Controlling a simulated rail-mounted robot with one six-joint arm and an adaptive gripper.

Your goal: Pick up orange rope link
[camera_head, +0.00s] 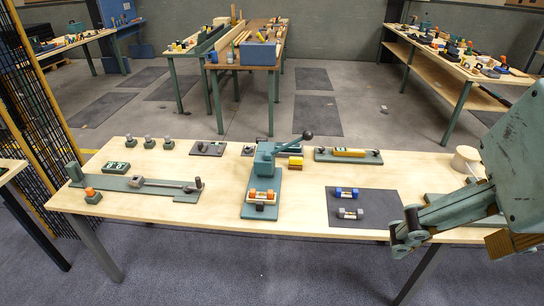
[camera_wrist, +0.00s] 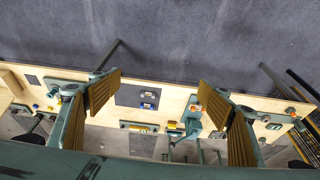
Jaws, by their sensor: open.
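An orange-ended link with a pale middle, which looks like the orange rope link (camera_head: 262,196), lies across the front of the green press base (camera_head: 258,212) at the table's middle. It shows small in the wrist view (camera_wrist: 194,108), beside the right finger. My gripper (camera_head: 405,230) is at the right, by the table's front edge, apart from the link. In the wrist view my gripper (camera_wrist: 160,80) is open with nothing between its fingers. A blue-ended link (camera_head: 347,193) and a grey-ended link (camera_head: 350,213) lie on a dark mat (camera_head: 376,203).
The press lever (camera_head: 300,139) rises behind the link. A long green fixture (camera_head: 150,189) and an orange-topped block (camera_head: 92,196) are at the left. A fixture with an orange cylinder (camera_head: 349,152) is at the back. Bare wood (camera_head: 220,211) lies left of the press base.

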